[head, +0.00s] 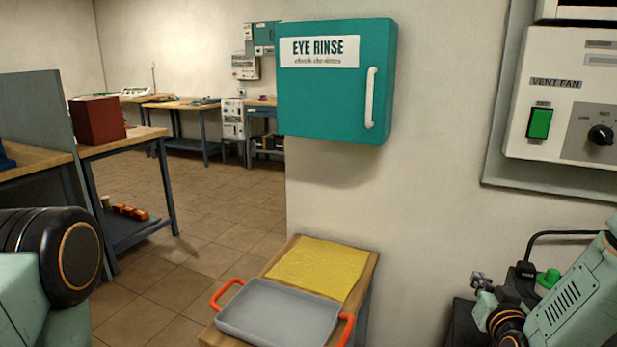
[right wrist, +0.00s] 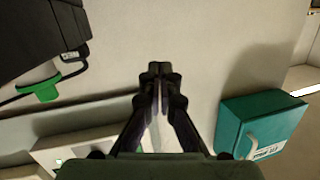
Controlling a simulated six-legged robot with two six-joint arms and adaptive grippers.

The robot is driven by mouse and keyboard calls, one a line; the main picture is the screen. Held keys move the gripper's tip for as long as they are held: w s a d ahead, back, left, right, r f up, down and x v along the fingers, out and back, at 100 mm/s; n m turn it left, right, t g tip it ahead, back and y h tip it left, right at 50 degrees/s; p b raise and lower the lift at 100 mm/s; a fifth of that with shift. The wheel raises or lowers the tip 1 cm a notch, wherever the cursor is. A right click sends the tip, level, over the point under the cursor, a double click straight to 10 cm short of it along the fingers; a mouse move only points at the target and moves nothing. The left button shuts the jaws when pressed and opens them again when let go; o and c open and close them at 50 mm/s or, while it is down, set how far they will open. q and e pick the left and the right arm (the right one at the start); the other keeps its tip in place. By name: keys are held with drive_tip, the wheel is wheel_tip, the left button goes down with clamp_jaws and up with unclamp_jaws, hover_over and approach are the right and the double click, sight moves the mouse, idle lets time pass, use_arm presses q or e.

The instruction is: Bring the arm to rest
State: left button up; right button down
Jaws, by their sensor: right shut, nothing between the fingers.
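My right arm comes in at the lower right of the head view. Its gripper (head: 481,281) is small there, in front of the pale wall and beside a black device. In the right wrist view the gripper (right wrist: 160,68) points away from the camera, its two dark fingers together at the tips with nothing between them. It touches nothing that I can see. A link of my left arm shows at the lower left of the head view; the left gripper is out of the picture.
A teal eye rinse cabinet (head: 335,95) hangs on the wall. Below it a small table (head: 361,290) bears a yellow cloth (head: 318,266) and a grey tray (head: 275,312) with orange handles. A vent fan panel (head: 560,90) is at right. The black device (head: 460,325) has a green part (head: 548,279).

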drive_tip(key=s+a+f+n+g+y, duration=0.1)
drive_tip(key=s+a+f+g+y, duration=0.1)
drive_tip(key=s+a+f+g, duration=0.65)
drive_tip(key=s+a+f+n+g+y, duration=0.15)
drive_tip(key=s+a+f, duration=0.45)
drive_tip(key=s+f, duration=0.65)
drive_tip(key=s+a+f+n+g, duration=0.1)
drive_tip(key=s+g, duration=0.1)
drive_tip(key=s, duration=0.7)
drive_tip(key=s+a+g, duration=0.2)
drive_tip(key=s+g, duration=0.1)
drive_tip(key=s, duration=0.6)
drive_tip(key=shift+f+n+g+y, duration=0.3)
drive_tip(key=shift+f+n+y, duration=0.05)
drive_tip(key=shift+y, duration=0.1)
drive_tip(key=shift+s, duration=0.2)
